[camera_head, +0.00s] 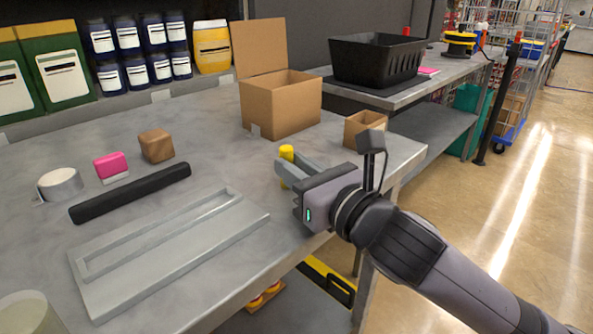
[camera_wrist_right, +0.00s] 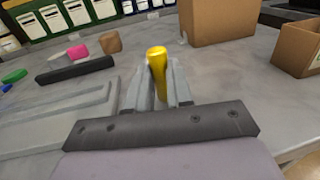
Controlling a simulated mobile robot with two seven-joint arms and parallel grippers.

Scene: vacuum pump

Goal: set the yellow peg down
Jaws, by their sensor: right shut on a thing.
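The yellow peg (camera_head: 286,153) is upright between the fingers of my right gripper (camera_head: 291,172), over the right part of the grey table. My right gripper is shut on the peg. In the right wrist view the peg (camera_wrist_right: 157,72) stands between the two grey fingers (camera_wrist_right: 158,88), with its rounded top above them. I cannot tell whether its lower end touches the table. My left gripper does not show in either view.
A grey slotted plate (camera_head: 170,250) lies left of the gripper, with a black bar (camera_head: 130,193) behind it. A brown block (camera_head: 156,145), pink block (camera_head: 110,166) and tape roll (camera_head: 60,184) lie farther left. An open cardboard box (camera_head: 280,104) and a smaller one (camera_head: 363,127) stand behind.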

